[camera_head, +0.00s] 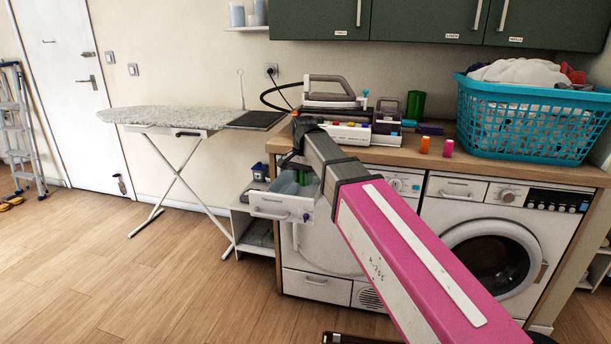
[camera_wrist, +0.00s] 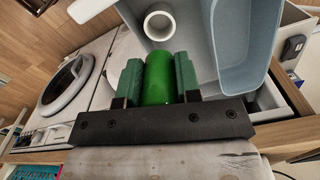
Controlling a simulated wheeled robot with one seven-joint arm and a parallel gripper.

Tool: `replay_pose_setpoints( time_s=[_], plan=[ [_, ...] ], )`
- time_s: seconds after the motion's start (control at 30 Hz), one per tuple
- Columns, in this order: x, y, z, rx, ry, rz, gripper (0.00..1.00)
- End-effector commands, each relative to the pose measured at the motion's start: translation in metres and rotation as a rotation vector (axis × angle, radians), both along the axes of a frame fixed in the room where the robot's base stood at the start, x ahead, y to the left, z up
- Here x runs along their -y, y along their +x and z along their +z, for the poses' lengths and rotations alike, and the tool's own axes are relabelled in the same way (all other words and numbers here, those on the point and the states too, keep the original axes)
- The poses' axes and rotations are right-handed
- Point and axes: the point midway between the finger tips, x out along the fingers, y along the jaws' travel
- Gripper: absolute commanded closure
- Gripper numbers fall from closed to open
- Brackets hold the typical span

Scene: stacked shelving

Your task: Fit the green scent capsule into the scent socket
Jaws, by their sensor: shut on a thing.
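The green scent capsule (camera_wrist: 159,78) is a smooth green cylinder in the wrist view. My gripper (camera_wrist: 158,72) is shut on it, with one dark green finger pad on each side. A white round ring with a dark opening, which looks like the scent socket (camera_wrist: 147,23), lies just beyond the capsule's far end; a gap shows between them in the picture. The ring sits in the pulled-out white drawer (camera_head: 268,206).
A blue-grey tray compartment (camera_wrist: 247,85) lies right of the ring. On the counter stand an iron (camera_head: 328,88), a dark green cylinder (camera_head: 415,104), an orange capsule (camera_head: 424,145), a pink capsule (camera_head: 447,148) and a turquoise laundry basket (camera_head: 525,125). An ironing board (camera_head: 185,114) stands left.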

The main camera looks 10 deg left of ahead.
Motion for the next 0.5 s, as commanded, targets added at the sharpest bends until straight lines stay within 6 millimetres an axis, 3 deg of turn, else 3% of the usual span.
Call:
replay_pose_setpoints(
  time_s=[0.5],
  plan=[
    [0.000, 0.000, -0.011, -0.001, -0.001, 0.000, 0.91]
  ],
)
